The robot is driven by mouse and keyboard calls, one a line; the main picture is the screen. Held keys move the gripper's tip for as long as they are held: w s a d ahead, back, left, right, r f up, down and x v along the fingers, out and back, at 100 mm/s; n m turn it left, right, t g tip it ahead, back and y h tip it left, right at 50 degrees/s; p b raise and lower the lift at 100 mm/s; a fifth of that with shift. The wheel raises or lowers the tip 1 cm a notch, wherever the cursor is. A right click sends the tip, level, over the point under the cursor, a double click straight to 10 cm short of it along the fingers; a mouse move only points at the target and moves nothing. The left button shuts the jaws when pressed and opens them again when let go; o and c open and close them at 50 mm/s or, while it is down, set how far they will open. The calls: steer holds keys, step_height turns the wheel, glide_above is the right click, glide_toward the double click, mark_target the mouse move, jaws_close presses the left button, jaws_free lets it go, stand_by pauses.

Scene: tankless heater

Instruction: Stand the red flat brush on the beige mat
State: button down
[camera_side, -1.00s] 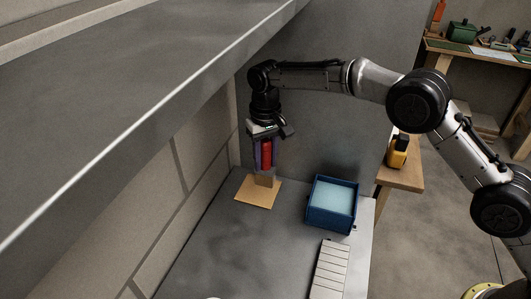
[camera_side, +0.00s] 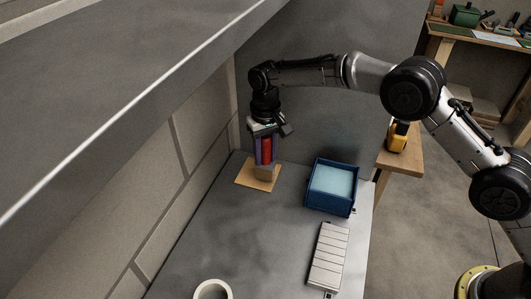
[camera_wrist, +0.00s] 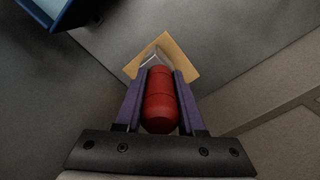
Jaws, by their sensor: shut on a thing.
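The red flat brush has a rounded red handle (camera_side: 266,150) and a pale, silvery lower end (camera_side: 265,173). My gripper (camera_side: 264,160) is shut on the handle, with a purple finger on each side. The brush hangs upright, lower end down, over the beige mat (camera_side: 246,178). In the wrist view the red handle (camera_wrist: 160,103) lies between both fingers, and its metal end (camera_wrist: 153,57) overlaps the mat (camera_wrist: 180,57). The lower end is very close to the mat; I cannot tell if it touches.
A blue open box (camera_side: 331,204) with a pale blue inside stands right of the mat. A light ribbed block (camera_side: 329,256) and a white ring (camera_side: 212,290) are nearer the front. A wall runs close along the left. The grey surface between is clear.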

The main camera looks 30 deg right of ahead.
steer(key=shift+f, duration=0.5)
steer(key=shift+c, duration=2.2)
jaws_free()
step_height(320, 180, up, 14)
steer(key=shift+f, duration=0.1)
